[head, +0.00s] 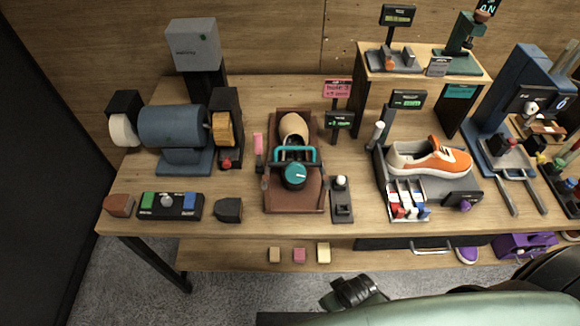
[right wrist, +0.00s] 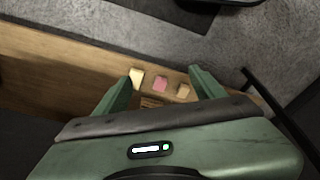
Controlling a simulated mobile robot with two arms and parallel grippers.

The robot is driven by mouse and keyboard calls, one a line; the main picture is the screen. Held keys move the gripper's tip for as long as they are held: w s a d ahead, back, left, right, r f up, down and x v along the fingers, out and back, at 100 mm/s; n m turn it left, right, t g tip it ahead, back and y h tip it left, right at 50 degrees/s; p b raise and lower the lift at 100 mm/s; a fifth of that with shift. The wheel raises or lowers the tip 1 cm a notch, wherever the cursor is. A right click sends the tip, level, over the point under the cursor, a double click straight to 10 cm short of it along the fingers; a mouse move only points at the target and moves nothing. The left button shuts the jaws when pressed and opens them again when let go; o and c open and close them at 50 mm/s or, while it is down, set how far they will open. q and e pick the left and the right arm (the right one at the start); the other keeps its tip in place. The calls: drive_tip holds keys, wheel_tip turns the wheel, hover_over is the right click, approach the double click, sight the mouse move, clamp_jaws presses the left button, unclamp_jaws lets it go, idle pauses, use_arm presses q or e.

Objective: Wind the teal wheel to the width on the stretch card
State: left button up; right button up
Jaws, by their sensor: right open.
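The teal wheel (head: 296,174) sits on top of the stretcher, in front of a tan shoe form (head: 293,128), with a teal bar handle (head: 296,155) behind it. The stretcher stands on a brown base (head: 291,206) on the bench. The pink stretch card (head: 337,88) stands on a post behind and right of it; its small print is hard to read, with "hole 3" on top. A dark display with green text (head: 339,120) is below the card. My right gripper (right wrist: 160,82) is open and empty in the right wrist view, away from the wheel. My left gripper is out of view.
A blue polishing machine (head: 172,128) stands left. An orange and white sneaker (head: 429,158) sits on a grey tray right. A small black lever unit (head: 342,200) is close beside the stretcher. Several small blocks, one pink (head: 299,255), lie on the lower shelf.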

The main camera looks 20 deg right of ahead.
sight(296, 176)
drive_tip(key=w+a+r+n+t+h+p, duration=0.15)
drive_tip(key=w+r+n, duration=0.3)
drive_tip(key=r, duration=0.55)
drive_tip(key=w+a+r+n+t+p, duration=0.25)
drive_tip(key=r+n, duration=0.25)
drive_tip(key=r, duration=0.5)
drive_tip(key=w+a+r+n+t+p, duration=0.15)
drive_tip(key=w+r+n, duration=0.35)
drive_tip(key=r, duration=0.6)
drive_tip(key=w+n+t, duration=0.1)
drive_tip(key=w+n, duration=0.3)
drive_tip(key=n, duration=0.1)
drive_tip(key=w+n+t+p, duration=0.1)
drive_tip(key=w+n+t, duration=0.1)
drive_tip(key=w+n, duration=0.2)
drive_tip(key=w+n+t+h, duration=0.1)
drive_tip(key=w+n+t, duration=0.1)
drive_tip(key=w+n, duration=0.2)
drive_tip(key=shift+w+f+n+t+p, duration=0.15)
drive_tip(key=shift+n, duration=0.55)
drive_tip(key=shift+w+f+n+t+p, duration=0.1)
drive_tip(key=shift+w+n+p, duration=0.05)
drive_tip(key=shift+n, duration=0.5)
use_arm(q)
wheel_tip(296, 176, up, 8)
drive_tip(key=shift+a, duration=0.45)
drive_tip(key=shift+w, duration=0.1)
use_arm(e)
drive_tip(key=c, duration=1.3)
